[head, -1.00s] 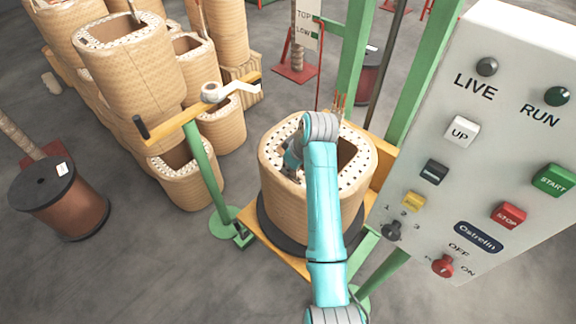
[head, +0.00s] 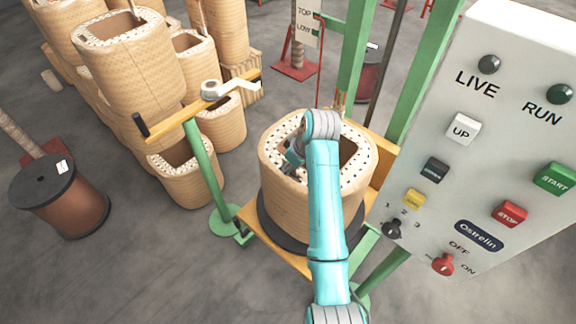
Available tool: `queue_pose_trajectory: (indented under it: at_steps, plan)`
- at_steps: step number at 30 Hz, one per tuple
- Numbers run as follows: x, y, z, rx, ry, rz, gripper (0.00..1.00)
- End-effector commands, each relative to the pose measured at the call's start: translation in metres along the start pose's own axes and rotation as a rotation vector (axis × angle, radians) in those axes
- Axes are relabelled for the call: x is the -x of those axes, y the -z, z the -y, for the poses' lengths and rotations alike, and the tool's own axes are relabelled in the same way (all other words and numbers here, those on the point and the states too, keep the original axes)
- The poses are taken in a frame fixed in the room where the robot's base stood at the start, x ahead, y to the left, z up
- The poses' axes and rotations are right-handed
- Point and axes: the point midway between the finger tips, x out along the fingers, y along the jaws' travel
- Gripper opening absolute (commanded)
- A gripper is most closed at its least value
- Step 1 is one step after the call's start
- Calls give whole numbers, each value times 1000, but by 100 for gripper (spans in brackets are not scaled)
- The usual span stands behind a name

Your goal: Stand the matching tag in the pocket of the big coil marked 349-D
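A big tan wrapped coil (head: 283,204) with a pale dotted rim stands on a dark round plate over a yellow platform in the head view. I cannot read a 349-D mark on it. My teal arm reaches from the bottom of the picture over the coil's rim. My gripper (head: 293,160) is small and dark, at the left part of the coil's rim and opening, largely hidden by my wrist. Its fingers are too small and covered to tell open from shut. I cannot make out a tag or a pocket.
A control panel (head: 500,120) with buttons fills the right side. A green stand with a yellow bar (head: 203,108) stands left of the coil. More coils (head: 130,70) are stacked behind it. A brown spool (head: 62,195) sits at the left. The floor at lower left is clear.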

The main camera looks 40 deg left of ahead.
Motion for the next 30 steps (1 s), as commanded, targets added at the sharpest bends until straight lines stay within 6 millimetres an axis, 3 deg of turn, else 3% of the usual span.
queue_pose_trajectory:
  at_steps: [9,15,21,30]
  plan:
    - [64,3,-1,3,-5,-7,35]
    - [95,3,0,3,-4,-6,35]
    - [109,2,1,3,-2,-5,35]
    - [110,2,1,3,-2,-5,35]
